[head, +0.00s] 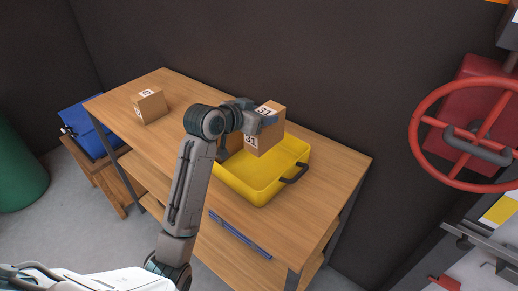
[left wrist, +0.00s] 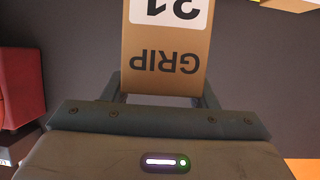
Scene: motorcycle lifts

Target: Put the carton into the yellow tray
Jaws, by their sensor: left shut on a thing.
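My left gripper (head: 258,122) is shut on a brown carton (head: 266,137) marked 31. The carton is held up above the yellow tray (head: 283,181), in line with its back part in the head view. The yellow tray sits on the wooden table and has a dark handle at its right end. In the left wrist view the carton (left wrist: 165,45) shows upside-down print, "31" and "GRIP", between the two fingers. Part of another brown surface shows behind my left gripper at the tray's left end, mostly hidden. My right gripper is not in view.
Another carton (head: 149,106) stands at the left of the wooden table (head: 333,165). Blue items (head: 90,125) lie on a lower wooden stand at the left. A red handwheel (head: 468,134) is at the right. The table is clear between the left carton and my arm.

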